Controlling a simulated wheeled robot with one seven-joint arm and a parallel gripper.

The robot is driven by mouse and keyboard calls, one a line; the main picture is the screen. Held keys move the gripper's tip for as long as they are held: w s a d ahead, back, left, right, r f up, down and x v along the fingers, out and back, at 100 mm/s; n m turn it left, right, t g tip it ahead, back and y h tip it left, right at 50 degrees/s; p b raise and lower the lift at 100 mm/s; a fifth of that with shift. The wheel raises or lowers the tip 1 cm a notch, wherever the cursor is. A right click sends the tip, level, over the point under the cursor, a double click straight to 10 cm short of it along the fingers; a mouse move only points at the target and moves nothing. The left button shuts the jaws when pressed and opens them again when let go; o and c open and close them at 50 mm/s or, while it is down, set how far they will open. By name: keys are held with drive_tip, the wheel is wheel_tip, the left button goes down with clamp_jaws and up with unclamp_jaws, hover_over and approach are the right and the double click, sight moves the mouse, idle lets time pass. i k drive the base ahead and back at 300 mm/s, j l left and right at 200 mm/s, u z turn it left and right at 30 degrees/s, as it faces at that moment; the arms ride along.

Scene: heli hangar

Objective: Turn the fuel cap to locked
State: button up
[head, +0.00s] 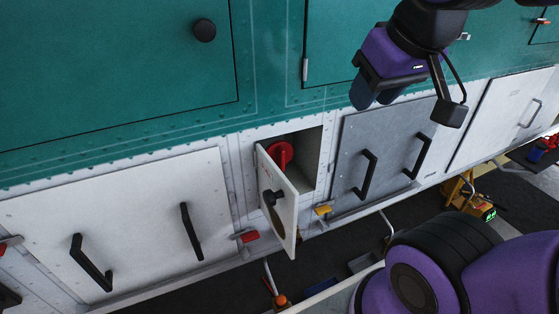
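The red fuel cap (281,155) sits inside a small open recess in the white lower side of the helicopter. Its lower part is hidden behind the recess's open white door (282,205), which has a dark round knob. The cap's lock marks are too small to read. My gripper (376,99) is up and to the right of the recess, in front of the teal and white side, with its dark fingers pointing down. It is apart from the cap. The view does not show clearly whether there is a gap between the fingers.
A white panel with two black handles (110,225) lies left of the recess. A grey panel with two black handles (378,150) lies right of it. A yellow tab (323,210) and a red tab (248,236) stick out below. A yellow device (468,195) stands at the right.

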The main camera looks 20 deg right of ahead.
sight(281, 152)
drive_tip(key=u, duration=0.4)
drive_tip(key=l+u, duration=0.15)
drive_tip(key=u, duration=0.6)
drive_tip(key=k+l, duration=0.2)
drive_tip(key=l, duration=0.2)
drive_tip(key=k+l, duration=0.2)
drive_tip(key=l, duration=0.2)
drive_tip(key=k+l, duration=0.15)
drive_tip(key=l, duration=0.25)
drive_tip(key=k+l, duration=0.2)
drive_tip(key=l, duration=0.25)
